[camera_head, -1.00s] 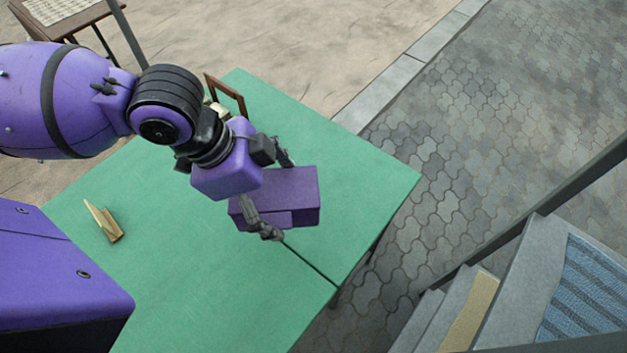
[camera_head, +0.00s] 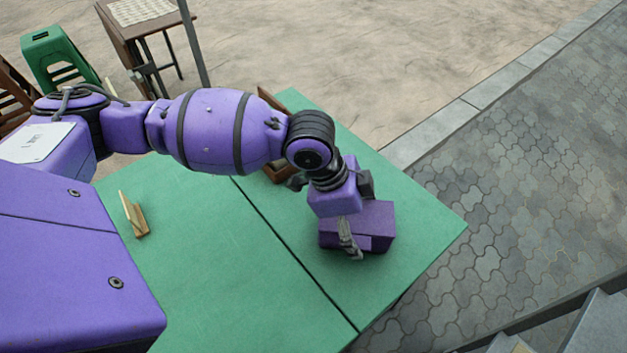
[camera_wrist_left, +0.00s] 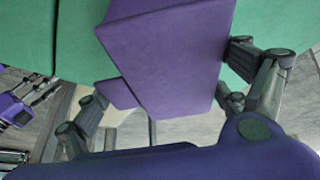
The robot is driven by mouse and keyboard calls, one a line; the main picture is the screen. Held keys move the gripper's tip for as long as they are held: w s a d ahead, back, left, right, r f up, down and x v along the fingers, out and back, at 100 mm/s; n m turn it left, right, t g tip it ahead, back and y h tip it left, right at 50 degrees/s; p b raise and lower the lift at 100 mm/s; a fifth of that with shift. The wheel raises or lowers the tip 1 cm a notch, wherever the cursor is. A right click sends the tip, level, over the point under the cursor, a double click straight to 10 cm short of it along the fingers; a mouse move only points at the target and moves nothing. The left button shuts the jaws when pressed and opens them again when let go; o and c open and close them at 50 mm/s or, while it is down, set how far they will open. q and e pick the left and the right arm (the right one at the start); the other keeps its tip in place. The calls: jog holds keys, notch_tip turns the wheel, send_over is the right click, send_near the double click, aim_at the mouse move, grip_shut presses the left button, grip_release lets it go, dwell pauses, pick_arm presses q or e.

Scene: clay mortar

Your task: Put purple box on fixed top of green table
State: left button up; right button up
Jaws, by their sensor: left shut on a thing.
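The purple box (camera_head: 374,216) is in my left gripper (camera_head: 358,222), over the right-hand section of the green table (camera_head: 420,235). One finger shows along the box's near side; the other is mostly hidden behind the wrist. In the left wrist view the box (camera_wrist_left: 175,60) fills the space between the two fingers, with green tabletop beyond it. I cannot tell whether its underside touches the table. A dark seam divides the tabletop, and the box is to the right of it. A purple part with grey fingers at the left wrist view's left edge looks like my right gripper (camera_wrist_left: 22,108); its opening is unclear.
A small wooden stand (camera_head: 134,216) is on the table's left section. A brown wooden frame (camera_head: 275,170) stands at the far side, partly behind my arm. A green stool (camera_head: 58,58) and a brown table (camera_head: 150,25) stand beyond. Grey steps (camera_head: 595,325) are at lower right.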

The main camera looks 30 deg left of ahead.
pick_arm(q)
jog(key=shift+w+f, duration=0.1)
jog(key=shift+f, duration=0.05)
jog(key=o, duration=1.1)
jog(key=shift+f, duration=0.1)
jog(key=p+v, duration=0.2)
jog(key=v, duration=0.9)
jog(key=shift+a, duration=0.1)
jog(key=shift+a+r, duration=0.15)
jog(key=shift+r, duration=0.45)
